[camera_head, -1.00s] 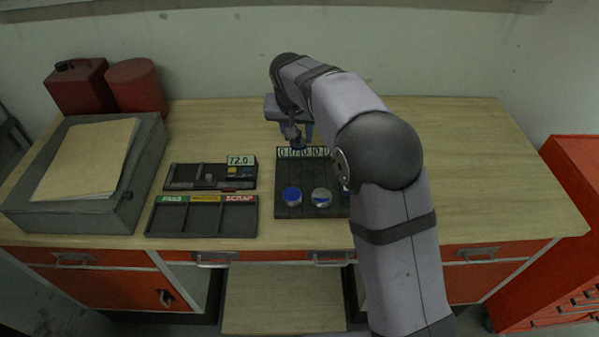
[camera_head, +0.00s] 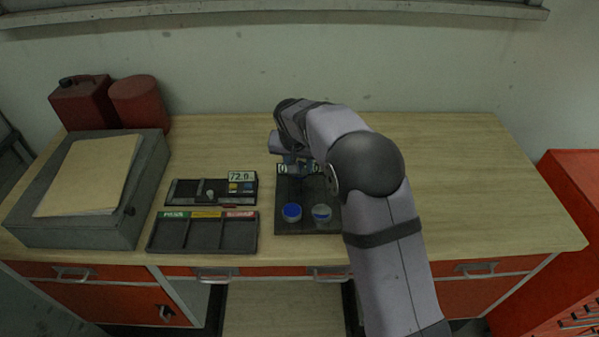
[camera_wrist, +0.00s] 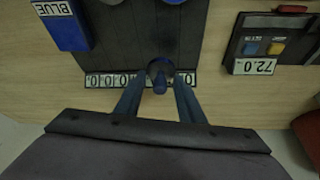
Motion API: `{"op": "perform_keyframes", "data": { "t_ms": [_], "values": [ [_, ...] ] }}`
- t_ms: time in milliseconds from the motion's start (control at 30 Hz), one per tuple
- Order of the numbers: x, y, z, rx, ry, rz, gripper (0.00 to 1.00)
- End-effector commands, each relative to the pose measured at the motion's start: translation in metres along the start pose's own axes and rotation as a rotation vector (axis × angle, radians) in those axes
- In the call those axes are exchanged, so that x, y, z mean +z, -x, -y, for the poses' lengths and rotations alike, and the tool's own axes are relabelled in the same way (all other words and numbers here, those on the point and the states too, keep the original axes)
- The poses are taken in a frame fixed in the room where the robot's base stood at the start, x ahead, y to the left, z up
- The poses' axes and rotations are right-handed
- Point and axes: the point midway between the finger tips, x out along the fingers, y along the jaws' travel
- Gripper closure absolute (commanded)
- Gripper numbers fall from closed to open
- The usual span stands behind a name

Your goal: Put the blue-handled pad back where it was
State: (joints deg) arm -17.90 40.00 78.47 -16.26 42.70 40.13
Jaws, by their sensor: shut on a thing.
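My gripper (camera_head: 303,168) is over the far edge of the dark board (camera_head: 284,190), by its number strip (camera_head: 283,169). In the wrist view, my gripper (camera_wrist: 160,88) is shut on the blue-handled pad. The pad's blue handle (camera_wrist: 160,87) stands between the fingertips, and its dark round body (camera_wrist: 160,67) shows just beyond them. The pad overlaps the strip and the board's edge in this view. I cannot tell whether it touches the board. In the head view my gripper and arm hide the pad.
A blue box (camera_wrist: 68,28) marked BLUE is beside the board. A black instrument (camera_head: 185,192) reading 72.0 and a three-compartment tray (camera_head: 203,247) are left. Right of my arm the bench is clear.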

Motion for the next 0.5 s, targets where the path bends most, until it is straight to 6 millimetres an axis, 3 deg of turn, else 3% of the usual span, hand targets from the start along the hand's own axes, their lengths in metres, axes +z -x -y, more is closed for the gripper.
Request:
{"op": "perform_keyframes", "data": {
  "t_ms": [500],
  "values": [
    [0.014, -0.034, 0.000, -0.002, 0.000, -0.001, 0.83]
  ]
}}
